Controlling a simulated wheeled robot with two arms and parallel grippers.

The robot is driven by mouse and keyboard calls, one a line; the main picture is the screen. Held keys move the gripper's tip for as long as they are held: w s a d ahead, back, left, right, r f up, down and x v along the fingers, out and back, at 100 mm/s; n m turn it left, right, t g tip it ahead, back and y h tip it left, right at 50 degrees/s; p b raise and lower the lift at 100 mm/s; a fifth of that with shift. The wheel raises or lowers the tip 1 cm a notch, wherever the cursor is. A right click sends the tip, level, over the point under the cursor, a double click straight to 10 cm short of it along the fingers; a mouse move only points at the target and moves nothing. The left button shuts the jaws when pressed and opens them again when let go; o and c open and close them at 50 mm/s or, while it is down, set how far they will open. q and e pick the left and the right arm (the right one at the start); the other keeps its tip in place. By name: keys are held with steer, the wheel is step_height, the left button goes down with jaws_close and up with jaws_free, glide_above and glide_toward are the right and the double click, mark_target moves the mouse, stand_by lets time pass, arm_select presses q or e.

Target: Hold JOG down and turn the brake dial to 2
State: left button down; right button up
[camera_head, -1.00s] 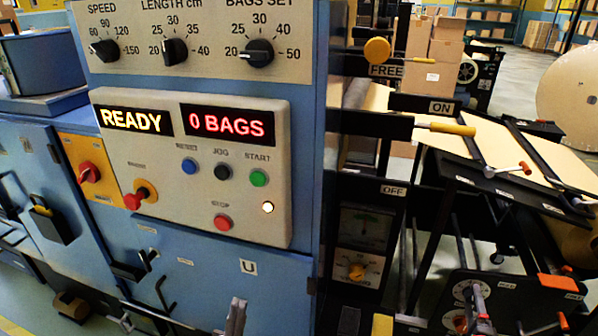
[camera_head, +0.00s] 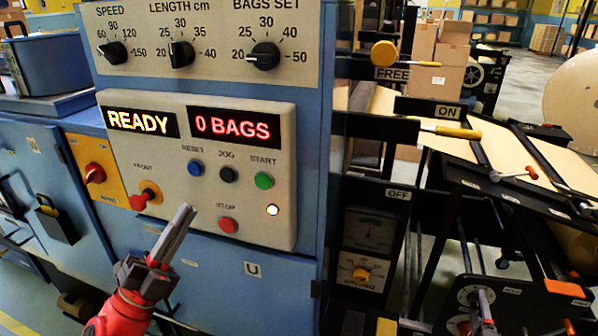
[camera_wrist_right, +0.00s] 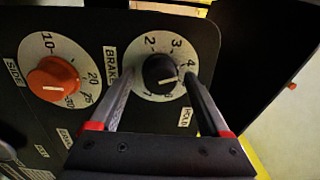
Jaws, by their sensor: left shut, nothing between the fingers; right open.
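The black JOG button (camera_head: 228,174) sits between the blue RESET button (camera_head: 195,168) and the green START button (camera_head: 264,180). My left gripper (camera_head: 188,212) is shut and empty, below and left of JOG, apart from the panel buttons. The brake dial (camera_wrist_right: 158,74) has a black knob and a white numbered face. Its white mark points right, just below the 4; numbers near there are partly hidden. My right gripper (camera_wrist_right: 158,92) is open, its fingers on either side of the knob; contact cannot be told. In the head view the right gripper (camera_head: 484,300) is small at lower right.
The red STOP button (camera_head: 228,225) and the red emergency knob (camera_head: 142,200) are near the left gripper. The display reads READY and 0 BAGS. An orange-red dial (camera_wrist_right: 53,80) marked SIDE is left of the brake dial.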

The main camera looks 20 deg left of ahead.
mark_target(227, 175)
arm_select(q)
steer(key=shift+w, duration=0.1)
steer(key=w, duration=0.8)
steer(key=shift+w, duration=0.3)
steer(key=shift+w, duration=0.1)
stand_by(1.8)
steer(key=shift+w, duration=0.35)
